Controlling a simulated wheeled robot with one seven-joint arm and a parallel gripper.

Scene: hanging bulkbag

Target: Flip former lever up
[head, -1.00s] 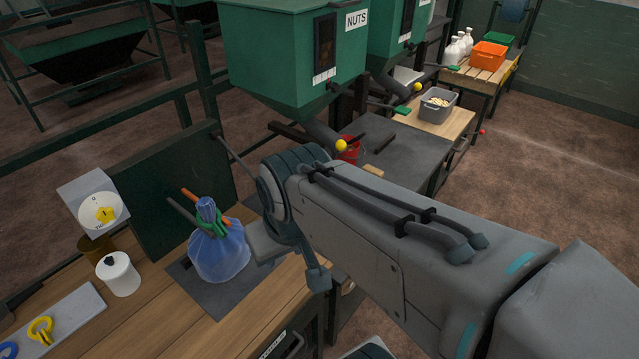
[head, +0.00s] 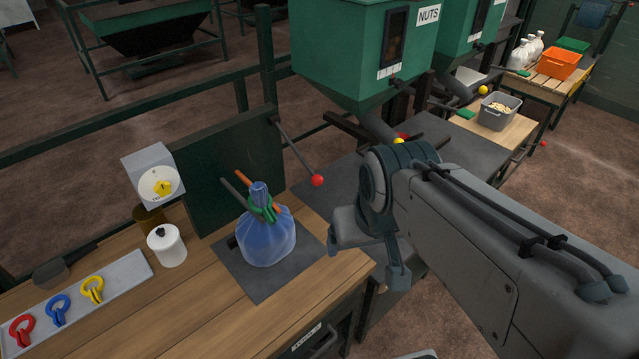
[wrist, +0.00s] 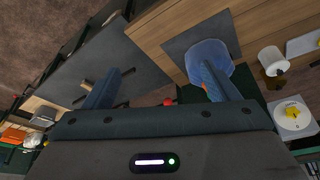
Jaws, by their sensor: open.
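The former lever is most likely the grey rod ending in a red ball knob (head: 317,180). It slopes down toward me from the post beside the green board (head: 235,170). In the wrist view the red knob (wrist: 168,102) shows just past the edge of the gripper body, between the two fingers. My gripper (wrist: 158,72) is open, with nothing between its fingers. In the head view my arm end is right of the knob and apart from it.
A blue bag (head: 267,238) with a green clip stands on a dark mat on the wooden bench (head: 200,290). A white pot (head: 167,246), a yellow-knob dial (head: 160,185) and a tray of coloured clips (head: 130,270) are left. A green NUTS hopper (head: 350,55) hangs behind.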

